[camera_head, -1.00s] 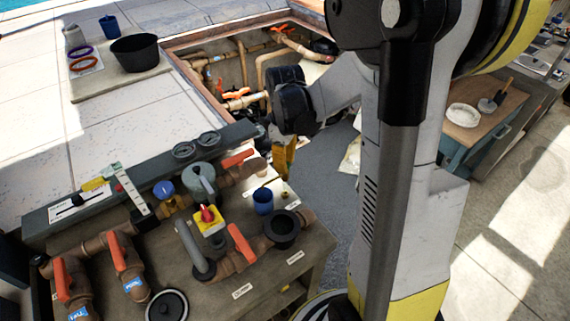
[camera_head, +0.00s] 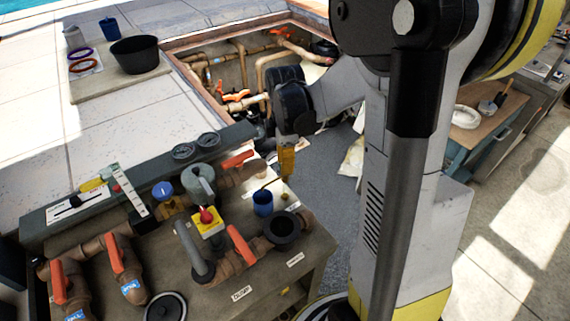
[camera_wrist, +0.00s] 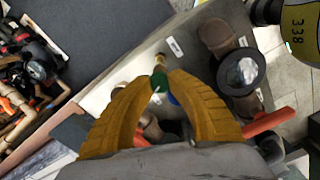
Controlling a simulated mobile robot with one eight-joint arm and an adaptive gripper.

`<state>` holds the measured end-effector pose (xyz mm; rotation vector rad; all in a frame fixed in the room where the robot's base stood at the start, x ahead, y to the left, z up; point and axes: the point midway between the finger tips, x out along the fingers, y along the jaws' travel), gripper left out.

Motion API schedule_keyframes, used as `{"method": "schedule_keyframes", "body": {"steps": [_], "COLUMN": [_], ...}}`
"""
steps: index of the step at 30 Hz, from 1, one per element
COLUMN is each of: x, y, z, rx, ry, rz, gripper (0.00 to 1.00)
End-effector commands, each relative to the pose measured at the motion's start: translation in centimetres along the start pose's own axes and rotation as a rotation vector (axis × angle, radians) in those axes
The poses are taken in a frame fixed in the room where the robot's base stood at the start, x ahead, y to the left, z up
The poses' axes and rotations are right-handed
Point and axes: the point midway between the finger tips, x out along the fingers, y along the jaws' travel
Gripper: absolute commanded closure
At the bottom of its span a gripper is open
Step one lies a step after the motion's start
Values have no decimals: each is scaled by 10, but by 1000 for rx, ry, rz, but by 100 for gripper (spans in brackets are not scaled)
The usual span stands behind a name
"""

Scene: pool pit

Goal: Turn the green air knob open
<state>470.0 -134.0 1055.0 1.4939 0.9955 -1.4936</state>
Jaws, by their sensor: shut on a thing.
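The green air knob (camera_wrist: 159,82) shows in the wrist view as a small green piece with a white mark, on a brass fitting (camera_wrist: 153,63). The yellow fingers of my gripper (camera_wrist: 163,85) are closed around it, one tip on each side. In the head view my gripper (camera_head: 287,164) points down at the right back part of the bench. The knob is hidden or too small to make out there.
The bench (camera_head: 262,292) carries pipes with orange levers (camera_head: 240,244), a blue cup (camera_head: 263,201), a red knob on a yellow box (camera_head: 207,217) and a black-rimmed pipe opening (camera_head: 282,228). An open pit with pipes (camera_head: 225,70) lies behind. Grey floor is right of the bench.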

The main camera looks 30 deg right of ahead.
Motion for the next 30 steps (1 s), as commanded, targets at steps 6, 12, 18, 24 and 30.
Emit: {"method": "schedule_keyframes", "body": {"steps": [6,12,18,24,30], "x": [0,0,0,-1,-26], "y": [0,-1,0,0,0], "z": [0,0,0,0,0], "rx": [-6,-5,-4,-4,-4], "ry": [0,0,0,0,0], "rz": [-1,-1,0,0,0], "gripper": [100,77,52,52,52]}}
